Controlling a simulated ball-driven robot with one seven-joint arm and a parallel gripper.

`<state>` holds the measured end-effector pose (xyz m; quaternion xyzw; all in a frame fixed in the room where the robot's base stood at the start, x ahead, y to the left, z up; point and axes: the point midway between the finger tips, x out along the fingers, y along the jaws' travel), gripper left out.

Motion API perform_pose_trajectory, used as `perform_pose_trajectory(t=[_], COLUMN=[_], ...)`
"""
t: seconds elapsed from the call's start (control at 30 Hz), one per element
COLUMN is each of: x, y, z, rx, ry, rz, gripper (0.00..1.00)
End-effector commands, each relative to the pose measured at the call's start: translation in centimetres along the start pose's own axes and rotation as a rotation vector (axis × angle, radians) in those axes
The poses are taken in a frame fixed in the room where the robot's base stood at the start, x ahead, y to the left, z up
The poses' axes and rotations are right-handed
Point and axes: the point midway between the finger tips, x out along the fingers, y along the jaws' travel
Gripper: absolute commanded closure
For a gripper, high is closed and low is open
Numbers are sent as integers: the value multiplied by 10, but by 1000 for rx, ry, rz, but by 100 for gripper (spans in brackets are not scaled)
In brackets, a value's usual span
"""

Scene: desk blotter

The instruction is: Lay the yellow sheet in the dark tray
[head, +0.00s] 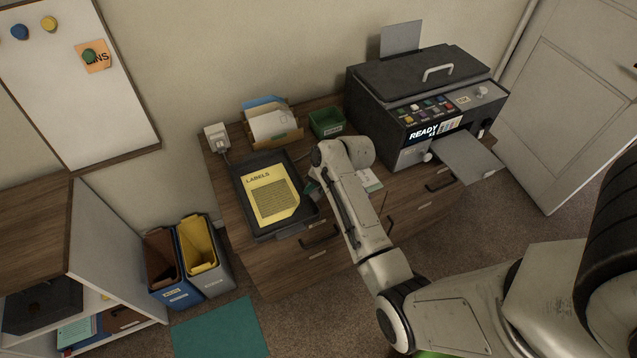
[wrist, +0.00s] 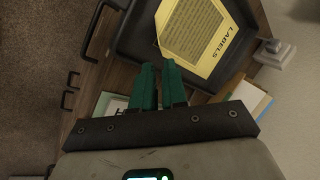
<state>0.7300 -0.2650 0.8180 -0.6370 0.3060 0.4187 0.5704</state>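The yellow sheet (head: 270,197), headed "LABELS", lies inside the dark tray (head: 248,222) on the desk, with the tray's rim showing around it. It also shows in the wrist view (wrist: 197,35), where the tray (wrist: 135,28) extends past its edge. My gripper (head: 312,188) is at the tray's right side, beside the sheet. In the wrist view its two green fingers (wrist: 159,66) are a little apart with nothing seen between them. Their tips point toward a corner of the sheet and look clear of it. My arm hides part of the tray's right side.
Behind the tray stand a paper holder (head: 272,126), a green box (head: 326,123) and a small white device (head: 216,137). A dark printer (head: 420,95) with a sheet in its output fills the desk's right. Bins (head: 200,250) stand on the floor at left.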

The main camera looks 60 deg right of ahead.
Motion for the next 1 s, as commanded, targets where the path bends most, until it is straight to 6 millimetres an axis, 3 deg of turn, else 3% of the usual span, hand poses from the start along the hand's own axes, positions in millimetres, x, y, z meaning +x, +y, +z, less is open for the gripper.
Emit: perform_pose_trajectory(t=[0.13, 0.37, 0.47, 0.57, 0.7, 0.8, 0.9, 1.0], x=[-22, -36, -40, -49, -72, -92, -108, -118], y=[0, 5, 20, 42, 76, 96, 110, 117], z=[-1, 9, 36, 78, 142, 179, 204, 217], rx=[-1, -50, -207, -460, -836, -1052, -1203, -1286], ry=[2, -2, -11, -37, -106, -159, -204, -230], rz=[-1, 23, 87, 178, 286, 331, 356, 366], gripper=[87, 87, 87, 87, 87, 87, 87, 87])
